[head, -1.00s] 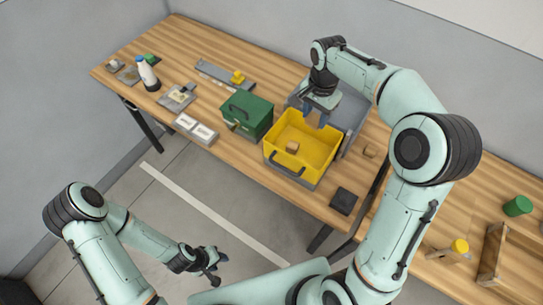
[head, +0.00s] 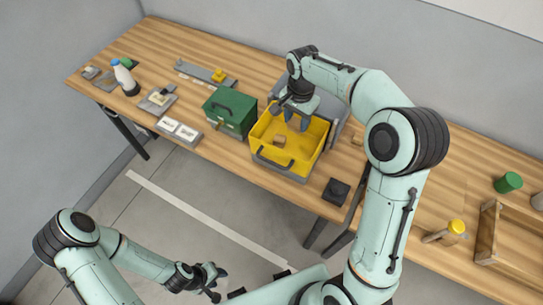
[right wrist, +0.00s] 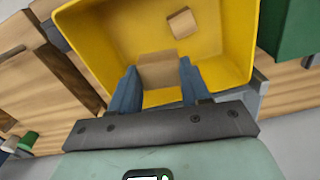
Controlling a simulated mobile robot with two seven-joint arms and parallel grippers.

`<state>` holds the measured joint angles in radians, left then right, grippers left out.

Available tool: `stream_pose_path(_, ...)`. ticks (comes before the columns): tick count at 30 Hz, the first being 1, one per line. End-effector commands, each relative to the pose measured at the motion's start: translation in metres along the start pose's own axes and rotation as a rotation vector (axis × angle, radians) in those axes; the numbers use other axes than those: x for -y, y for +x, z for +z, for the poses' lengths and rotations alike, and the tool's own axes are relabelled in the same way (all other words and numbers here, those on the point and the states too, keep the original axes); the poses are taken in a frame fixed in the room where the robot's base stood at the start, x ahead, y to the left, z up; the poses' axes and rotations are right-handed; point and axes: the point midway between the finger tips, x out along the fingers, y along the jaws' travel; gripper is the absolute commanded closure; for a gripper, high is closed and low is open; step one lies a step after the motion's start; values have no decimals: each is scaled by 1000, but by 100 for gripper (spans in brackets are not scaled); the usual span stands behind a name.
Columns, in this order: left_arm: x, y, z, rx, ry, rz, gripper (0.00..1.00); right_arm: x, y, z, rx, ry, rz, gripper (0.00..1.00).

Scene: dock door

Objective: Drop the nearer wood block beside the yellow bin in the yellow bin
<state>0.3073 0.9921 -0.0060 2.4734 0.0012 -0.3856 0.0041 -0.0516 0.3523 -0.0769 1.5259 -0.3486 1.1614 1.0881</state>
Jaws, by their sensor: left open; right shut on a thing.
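The yellow bin (head: 284,164) stands near the front edge of the wooden table; its inside and rim also show in the right wrist view (right wrist: 92,24). My right gripper (head: 297,122) is over the bin's opening, pointing down. In the right wrist view it is shut on a wood block (right wrist: 158,72), with a blue finger on each side. A second wood block (head: 279,140) lies on the bin floor, apart from the held one; it also shows in the right wrist view (right wrist: 182,23). My left gripper (head: 214,282) is open and empty, low in front of the table.
A green box (head: 229,112) with a handle stands left of the bin. A grey bin (head: 340,128) is behind it. A dark square pad (head: 336,191) lies to its right. A wooden tray (head: 487,235) and a green cylinder (head: 508,183) are at far right.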

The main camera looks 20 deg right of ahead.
Motion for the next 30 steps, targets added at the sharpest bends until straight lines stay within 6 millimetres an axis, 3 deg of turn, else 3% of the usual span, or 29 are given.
stream_pose_path(2, -1, -1, -1, -1, 1, 0, 57, 0, -1, 0, -1, 0, -1, 82)
stream_pose_path(3, -1, -1, -1, -2, 1, 1, 57, 0, -2, 0, -1, 0, -1, 50)
stream_pose_path(6, -1, -1, -1, -2, 1, 1, 57, 0, -2, 0, -1, 0, -1, 24)
stream_pose_path(17, -1, -2, -2, -3, 1, 1, 57, 1, -7, 0, -1, 0, -1, 24)
stream_pose_path(20, -3, -4, -3, -5, 2, 2, 57, 1, -20, -1, -3, 1, -4, 24)
stream_pose_path(30, -13, -20, -16, -21, 8, 7, 57, 2, -97, -1, -3, 0, -7, 24)
